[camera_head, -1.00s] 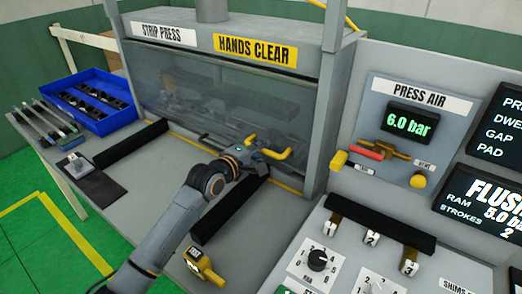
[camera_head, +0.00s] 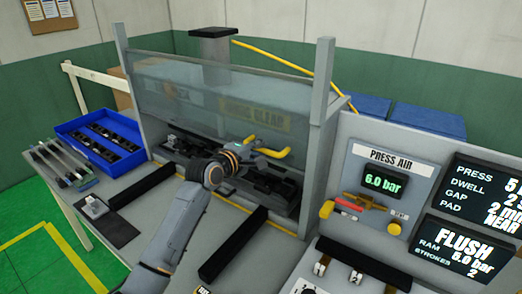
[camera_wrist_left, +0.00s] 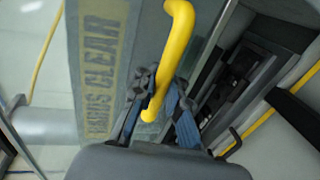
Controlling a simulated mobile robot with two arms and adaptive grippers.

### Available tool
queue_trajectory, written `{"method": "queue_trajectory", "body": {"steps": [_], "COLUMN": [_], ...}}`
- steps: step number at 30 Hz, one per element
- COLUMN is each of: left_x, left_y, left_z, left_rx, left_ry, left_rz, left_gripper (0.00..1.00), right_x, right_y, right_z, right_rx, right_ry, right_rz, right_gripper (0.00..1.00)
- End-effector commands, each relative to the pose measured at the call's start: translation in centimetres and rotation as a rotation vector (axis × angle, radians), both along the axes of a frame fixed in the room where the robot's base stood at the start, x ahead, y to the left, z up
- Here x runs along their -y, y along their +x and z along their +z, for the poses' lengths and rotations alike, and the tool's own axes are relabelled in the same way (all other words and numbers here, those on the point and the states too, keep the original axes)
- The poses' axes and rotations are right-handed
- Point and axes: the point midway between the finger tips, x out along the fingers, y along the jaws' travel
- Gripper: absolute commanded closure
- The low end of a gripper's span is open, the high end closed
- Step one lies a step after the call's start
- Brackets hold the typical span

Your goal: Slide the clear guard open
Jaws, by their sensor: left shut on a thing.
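The clear guard (camera_head: 190,93) is a see-through panel at the front of the strip press. It stands raised, covering the upper part of the press front and the yellow HANDS CLEAR sign, with an open gap below it. Its yellow handle (camera_head: 275,153) is at its lower edge. My left gripper (camera_head: 250,150) is at the left end of this handle. In the left wrist view the fingers (camera_wrist_left: 157,108) are shut around the yellow handle (camera_wrist_left: 179,50), and the guard panel (camera_wrist_left: 105,70) shows beside it. My right gripper is not in view.
Under the guard, dark tooling (camera_head: 272,182) shows inside the press. Black rails (camera_head: 233,245) lie on the bench in front. A blue tray (camera_head: 100,140) of dark parts is at left. The press air panel (camera_head: 382,190) stands at right.

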Motion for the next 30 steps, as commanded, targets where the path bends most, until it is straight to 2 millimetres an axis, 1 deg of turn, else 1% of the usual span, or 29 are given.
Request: {"method": "queue_trajectory", "body": {"steps": [1,11,12,14,15,16,26,30], "left_x": [-0.14,-0.18,-0.18,-0.18,-0.16,-0.16,-0.14,-0.66], "left_y": [0.01,0.04,0.04,0.03,0.03,0.03,-0.08,-0.86], "left_z": [0.32,0.25,0.24,0.23,0.23,0.22,0.18,0.37], "left_rx": [0.001,0.001,0.001,0.000,0.000,0.000,0.000,0.000], "left_ry": [-0.001,0.000,0.000,0.001,0.001,0.001,0.000,0.000], "left_rz": [0.002,0.003,0.003,0.003,0.003,0.003,0.001,0.001], "left_gripper": [1.00,1.00,0.88,0.76,0.68,0.64,0.64,0.64], "right_x": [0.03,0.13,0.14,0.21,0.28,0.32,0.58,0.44], "right_y": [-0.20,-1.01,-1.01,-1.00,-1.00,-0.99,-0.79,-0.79], "right_z": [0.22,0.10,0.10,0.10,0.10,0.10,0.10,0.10], "right_rx": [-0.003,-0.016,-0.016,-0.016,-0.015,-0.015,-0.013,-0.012], "right_ry": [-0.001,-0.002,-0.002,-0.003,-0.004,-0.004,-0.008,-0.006], "right_rz": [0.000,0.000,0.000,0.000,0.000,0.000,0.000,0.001], "right_gripper": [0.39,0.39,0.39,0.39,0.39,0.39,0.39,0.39]}}
